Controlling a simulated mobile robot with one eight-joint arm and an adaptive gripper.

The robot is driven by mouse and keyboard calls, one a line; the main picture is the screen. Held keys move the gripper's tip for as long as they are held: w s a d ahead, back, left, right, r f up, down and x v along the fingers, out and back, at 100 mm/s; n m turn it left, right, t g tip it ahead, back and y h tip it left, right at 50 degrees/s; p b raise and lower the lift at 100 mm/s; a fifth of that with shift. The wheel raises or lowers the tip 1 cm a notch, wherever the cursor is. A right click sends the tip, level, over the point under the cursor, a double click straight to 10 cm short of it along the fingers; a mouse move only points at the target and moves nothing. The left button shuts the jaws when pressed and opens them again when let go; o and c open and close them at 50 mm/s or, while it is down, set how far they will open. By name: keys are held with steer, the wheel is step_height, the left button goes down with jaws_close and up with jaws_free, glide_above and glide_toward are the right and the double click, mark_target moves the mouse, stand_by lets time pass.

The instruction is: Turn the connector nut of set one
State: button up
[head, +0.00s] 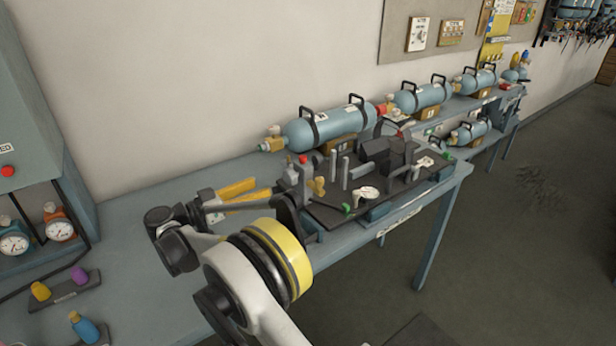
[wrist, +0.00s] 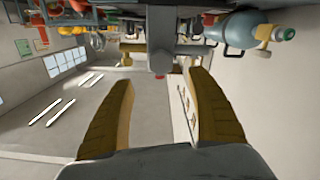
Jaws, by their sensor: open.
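My gripper (head: 262,188) is open, with its two yellow fingers pointing right toward a dark board (head: 330,216) on the bench. Which part is the connector nut of set one, I cannot tell. A blue cylinder (head: 330,124) with black handles lies behind the board. My arm hides the board's front left corner.
More blue cylinders (head: 424,96) lie along the bench to the right. A gauge panel (head: 30,225) stands at the left, with small coloured caps on a dark rack (head: 62,290) in front. The bench top (head: 150,205) behind my gripper is clear.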

mark_target(286, 178)
steer(key=b+x, duration=0.3)
steer(key=x, duration=0.7)
steer(key=shift+w+d, duration=0.25)
steer(key=shift+c, duration=0.2)
steer(key=c, duration=1.2)
steer(key=shift+o, duration=0.2)
steer(key=shift+m, duration=0.3)
